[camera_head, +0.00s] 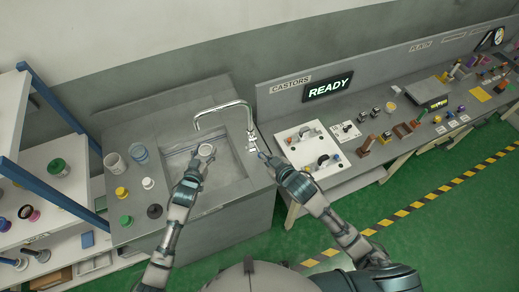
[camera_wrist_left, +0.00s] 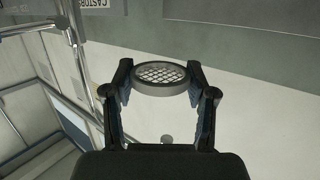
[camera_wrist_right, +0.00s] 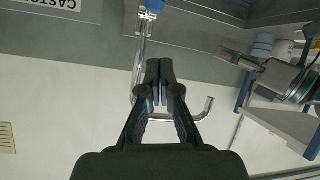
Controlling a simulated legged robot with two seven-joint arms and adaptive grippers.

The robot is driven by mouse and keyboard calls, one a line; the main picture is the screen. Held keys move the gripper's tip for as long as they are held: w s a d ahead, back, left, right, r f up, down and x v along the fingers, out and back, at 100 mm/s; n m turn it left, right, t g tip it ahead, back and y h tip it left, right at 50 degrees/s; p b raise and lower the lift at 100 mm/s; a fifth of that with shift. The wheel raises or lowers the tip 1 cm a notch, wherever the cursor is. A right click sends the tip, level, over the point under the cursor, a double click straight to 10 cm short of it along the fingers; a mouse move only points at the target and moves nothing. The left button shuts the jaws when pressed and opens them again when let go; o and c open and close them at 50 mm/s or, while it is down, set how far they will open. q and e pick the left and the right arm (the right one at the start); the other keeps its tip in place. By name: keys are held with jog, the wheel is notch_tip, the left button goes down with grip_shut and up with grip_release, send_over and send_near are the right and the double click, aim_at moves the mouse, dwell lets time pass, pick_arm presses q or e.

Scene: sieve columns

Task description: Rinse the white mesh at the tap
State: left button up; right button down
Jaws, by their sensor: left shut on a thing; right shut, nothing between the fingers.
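My left gripper (camera_head: 203,160) is shut on the white mesh (camera_head: 206,150), a round ring with a grid. It holds the mesh over the sink basin (camera_head: 230,168), below the tap's spout. In the left wrist view the mesh (camera_wrist_left: 162,76) sits between the fingertips, its grid showing. The tap (camera_head: 222,107) is a bent metal pipe at the sink's right side; it also shows in the right wrist view (camera_wrist_right: 140,50), with a blue part at its end. My right gripper (camera_wrist_right: 160,72) is shut and empty beside the tap's base; whether it touches the tap is unclear. No water stream is visible.
White tub (camera_head: 115,163), yellow knob (camera_head: 121,192), white knob (camera_head: 148,183) and dark knob (camera_head: 154,211) stand left of the basin. A shelf rack (camera_head: 50,150) is further left.

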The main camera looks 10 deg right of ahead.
jog(key=d+f+n+t+h, duration=0.2)
jog(key=d+n, duration=0.1)
jog(key=d, duration=0.1)
jog(key=n+t+y, duration=0.3)
jog(key=n+y, duration=0.2)
jog(key=n, duration=2)
send_near(257, 148)
jog(key=w+a+f, duration=0.1)
jog(key=w+a, duration=0.1)
jog(key=w+a+f, duration=0.1)
jog(key=w, duration=0.1)
jog(key=shift+a+f, duration=0.3)
jog(key=shift+a, duration=0.05)
jog(key=shift+r, duration=0.1)
